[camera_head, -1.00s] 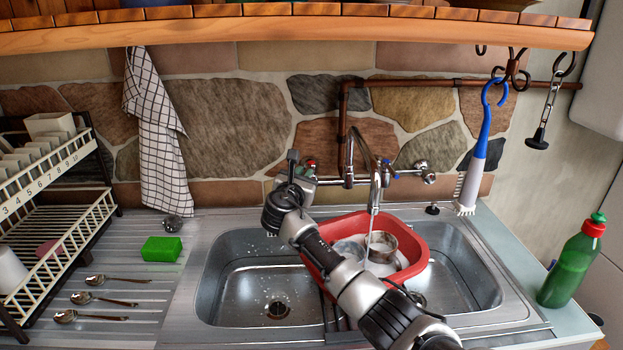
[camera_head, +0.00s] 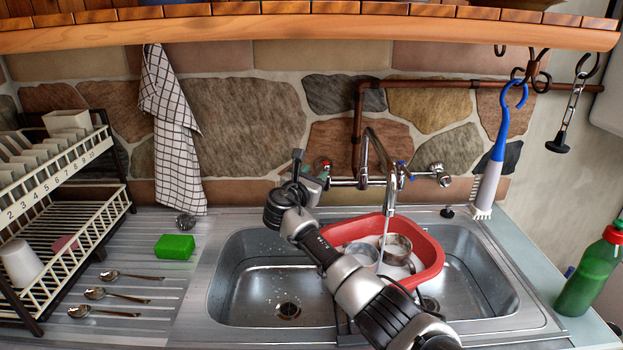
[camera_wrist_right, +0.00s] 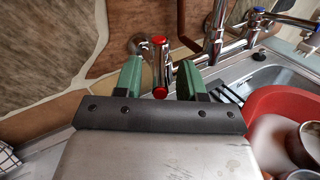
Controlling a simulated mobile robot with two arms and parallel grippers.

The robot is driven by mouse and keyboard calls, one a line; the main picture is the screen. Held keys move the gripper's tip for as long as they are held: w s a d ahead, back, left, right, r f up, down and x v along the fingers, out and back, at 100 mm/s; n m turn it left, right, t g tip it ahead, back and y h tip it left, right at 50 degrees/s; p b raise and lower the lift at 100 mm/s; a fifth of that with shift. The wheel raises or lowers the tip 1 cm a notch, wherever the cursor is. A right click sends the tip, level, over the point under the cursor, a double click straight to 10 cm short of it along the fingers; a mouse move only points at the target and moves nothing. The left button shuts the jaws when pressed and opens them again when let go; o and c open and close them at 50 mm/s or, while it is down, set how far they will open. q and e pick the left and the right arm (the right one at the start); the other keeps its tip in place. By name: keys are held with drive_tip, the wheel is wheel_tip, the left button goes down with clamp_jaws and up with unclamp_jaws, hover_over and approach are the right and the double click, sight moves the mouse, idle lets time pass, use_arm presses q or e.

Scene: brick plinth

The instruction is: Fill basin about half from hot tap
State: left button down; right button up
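The red basin (camera_head: 437,262) sits across the sink divider, holding a dark-rimmed pot (camera_head: 397,243) and a pale cup (camera_head: 361,252). A thin water stream (camera_head: 384,236) falls from the curved spout (camera_head: 391,190) into it; the water level is unclear. The hot tap (camera_head: 325,168) has a red cap and is left of the spout. My right gripper (camera_head: 313,184) is at this tap. In the right wrist view, its green fingers (camera_wrist_right: 160,75) stand apart on either side of the red-marked hot tap (camera_wrist_right: 160,41), with gaps showing. My left gripper is out of view.
A green sponge (camera_head: 175,246) and several spoons (camera_head: 116,296) lie on the drainer beside the dish rack (camera_head: 68,262). A brush (camera_head: 495,165) hangs at right above a green bottle (camera_head: 590,272). A wooden shelf (camera_head: 300,30) overhangs the wall. The left sink bowl (camera_head: 250,290) is clear.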

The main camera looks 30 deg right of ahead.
drive_tip(key=b+v, duration=0.1)
drive_tip(key=v, duration=1)
drive_tip(key=shift+d, duration=0.1)
idle(0.4)
